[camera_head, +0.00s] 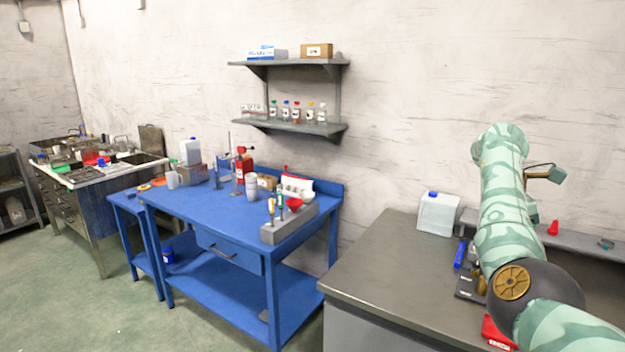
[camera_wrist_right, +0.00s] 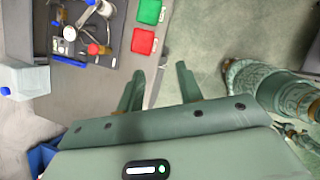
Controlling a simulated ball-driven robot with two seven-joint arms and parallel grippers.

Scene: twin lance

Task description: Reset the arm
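My right arm (camera_head: 503,200), patterned in green camouflage, rises from the lower right of the head view and stands in front of the grey counter. I cannot make out its fingertips there. In the right wrist view my right gripper (camera_wrist_right: 159,70) has its two fingers spread apart, with nothing held between them. It is over the counter's edge and the floor, close to a red box (camera_wrist_right: 143,41) and a green box (camera_wrist_right: 149,11). My left gripper is in neither view.
The grey counter (camera_head: 385,270) holds a white jug (camera_head: 437,214), a blue item (camera_head: 460,254) and a red box (camera_head: 497,333) near my arm. A blue workbench (camera_head: 215,205) with lab items stands left, under wall shelves (camera_head: 290,126). Green floor (camera_head: 70,300) is open at lower left.

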